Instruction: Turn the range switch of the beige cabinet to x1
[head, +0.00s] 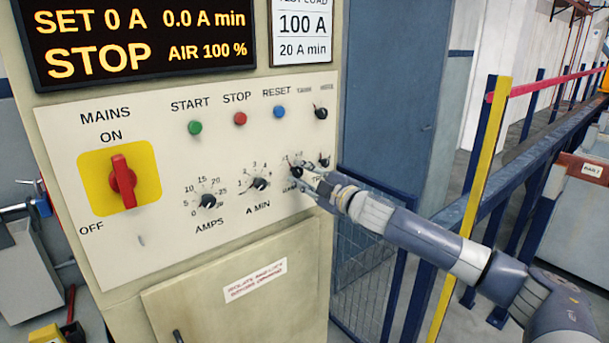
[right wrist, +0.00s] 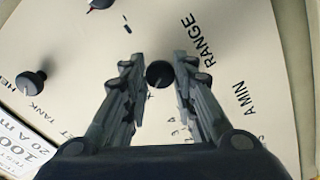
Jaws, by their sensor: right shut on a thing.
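The beige cabinet (head: 230,240) stands in front of me with a pale control panel. Its range switch (head: 297,171) is a small black round knob at the right part of the lower row, partly covered by my fingers. My right gripper (head: 304,177) reaches in from the right and is shut on this knob. In the right wrist view, the range switch (right wrist: 159,74) sits between the two fingers of my right gripper (right wrist: 159,60), beside the printed word RANGE. Its scale marks are largely hidden, so I cannot tell its setting. My left gripper is not in view.
The A MIN knob (head: 260,184) and AMPS knob (head: 207,201) are left of the range switch. Another small knob (head: 323,161) is close on its right, and the tank knob (head: 321,113) is above. A yellow post (head: 468,205) and blue railing stand behind my right arm.

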